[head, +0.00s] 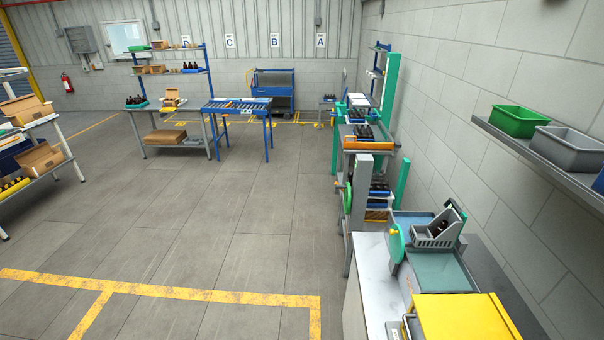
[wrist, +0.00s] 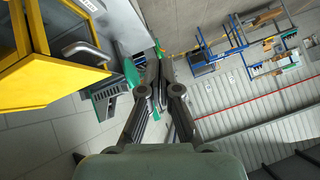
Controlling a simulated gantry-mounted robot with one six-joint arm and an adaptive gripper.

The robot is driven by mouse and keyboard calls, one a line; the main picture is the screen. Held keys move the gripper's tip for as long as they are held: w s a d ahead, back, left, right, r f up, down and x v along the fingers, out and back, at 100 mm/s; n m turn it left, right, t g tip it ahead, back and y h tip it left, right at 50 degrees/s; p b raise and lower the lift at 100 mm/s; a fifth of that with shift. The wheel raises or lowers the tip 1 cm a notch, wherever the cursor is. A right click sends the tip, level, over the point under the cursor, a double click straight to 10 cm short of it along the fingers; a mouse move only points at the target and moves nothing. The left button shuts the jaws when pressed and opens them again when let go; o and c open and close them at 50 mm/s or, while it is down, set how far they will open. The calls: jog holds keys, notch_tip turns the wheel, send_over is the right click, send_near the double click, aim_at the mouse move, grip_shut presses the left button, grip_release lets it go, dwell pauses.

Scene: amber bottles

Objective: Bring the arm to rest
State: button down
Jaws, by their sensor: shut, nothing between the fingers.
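My gripper (wrist: 159,50) shows in the wrist view, in the middle. Its two dark fingers come together at the tips, shut and empty. They point out over the room, which appears tilted in this view. I do not make out the gripper or the arm in the head view. Dark amber bottles stand in a grey crate (head: 432,241) on the bench at the right of the head view. A grey slotted crate (wrist: 104,103) is to the left of my fingers in the wrist view, apart from them.
A yellow box (head: 465,315) stands at the front right; a yellow housing (wrist: 50,75) fills the upper left of the wrist view. A wall shelf (head: 560,163) holds a green bin (head: 519,121) and a grey bin (head: 567,148). A roller table (head: 237,107) stands far back. The middle floor is clear.

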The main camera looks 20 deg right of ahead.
jog(key=a+r+n+t, duration=0.1)
jog(key=a+r+n, duration=0.1)
jog(key=a+r, duration=0.4)
jog(key=a+r+n+t+y, duration=0.1)
jog(key=a+r+n, duration=0.2)
jog(key=a+r, duration=0.4)
jog(key=a+r+n+t+y, duration=0.1)
jog(key=a+r, duration=0.5)
jog(key=a, duration=0.9)
jog(key=shift+a+r+n, duration=0.3)
jog(key=shift+a+n, duration=0.1)
jog(key=shift+n, duration=0.4)
jog(key=c, duration=1.9)
grip_release()
